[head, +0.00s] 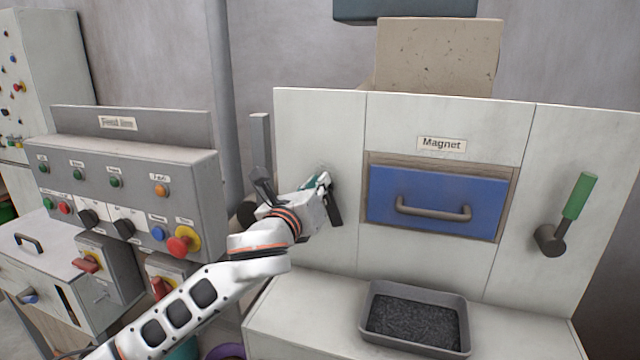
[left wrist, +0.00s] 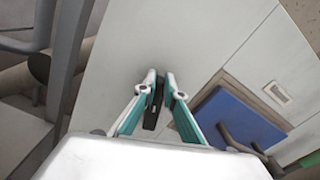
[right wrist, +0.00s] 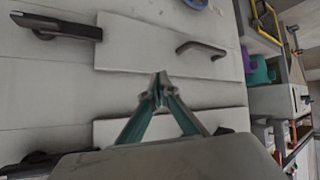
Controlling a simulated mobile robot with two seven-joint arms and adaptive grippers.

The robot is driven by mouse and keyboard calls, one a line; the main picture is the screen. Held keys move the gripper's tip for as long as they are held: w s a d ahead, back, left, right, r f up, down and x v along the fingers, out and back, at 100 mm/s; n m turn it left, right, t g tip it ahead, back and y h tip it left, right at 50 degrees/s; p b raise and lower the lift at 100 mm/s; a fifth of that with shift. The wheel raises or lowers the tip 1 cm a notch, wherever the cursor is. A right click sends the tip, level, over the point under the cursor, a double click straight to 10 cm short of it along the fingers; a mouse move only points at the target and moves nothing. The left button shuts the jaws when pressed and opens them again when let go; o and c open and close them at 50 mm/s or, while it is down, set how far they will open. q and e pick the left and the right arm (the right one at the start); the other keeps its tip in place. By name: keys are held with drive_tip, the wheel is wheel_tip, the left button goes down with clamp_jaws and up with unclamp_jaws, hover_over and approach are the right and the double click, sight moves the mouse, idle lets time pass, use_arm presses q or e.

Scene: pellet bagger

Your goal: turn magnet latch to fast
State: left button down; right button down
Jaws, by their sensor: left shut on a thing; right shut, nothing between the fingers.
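The blue magnet drawer (head: 435,203) with a grey bar handle is closed in the white cabinet front, under the "Magnet" label (head: 441,144). A black latch handle (head: 335,208) is on the panel left of the drawer, partly hidden by my gripper. My left gripper (head: 322,183) is shut on it. In the left wrist view the fingers (left wrist: 161,82) stand on either side of the black latch (left wrist: 153,108), and the blue drawer (left wrist: 235,118) is to the right. My right gripper (right wrist: 160,82) is shut and empty, in front of white drawer fronts.
A green-handled lever (head: 578,198) is on the right panel. A grey tray of dark pellets (head: 462,308) stands on the ledge below the drawer. A control box (head: 130,180) with buttons and knobs stands left. In the right wrist view a bar handle (right wrist: 202,48) is near my gripper.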

use_arm(q)
drive_tip(key=n, duration=0.4)
drive_tip(key=a+f+n, duration=0.1)
drive_tip(key=n, duration=0.4)
drive_tip(key=f+n, duration=0.1)
drive_tip(key=n, duration=0.3)
drive_tip(key=shift+w+a+f+n, duration=0.25)
drive_tip(key=shift+w+a+n, duration=0.05)
idle(0.4)
drive_tip(key=c, duration=2.1)
unclamp_jaws()
drive_tip(key=shift+c, duration=0.2)
drive_tip(key=v, duration=1.2)
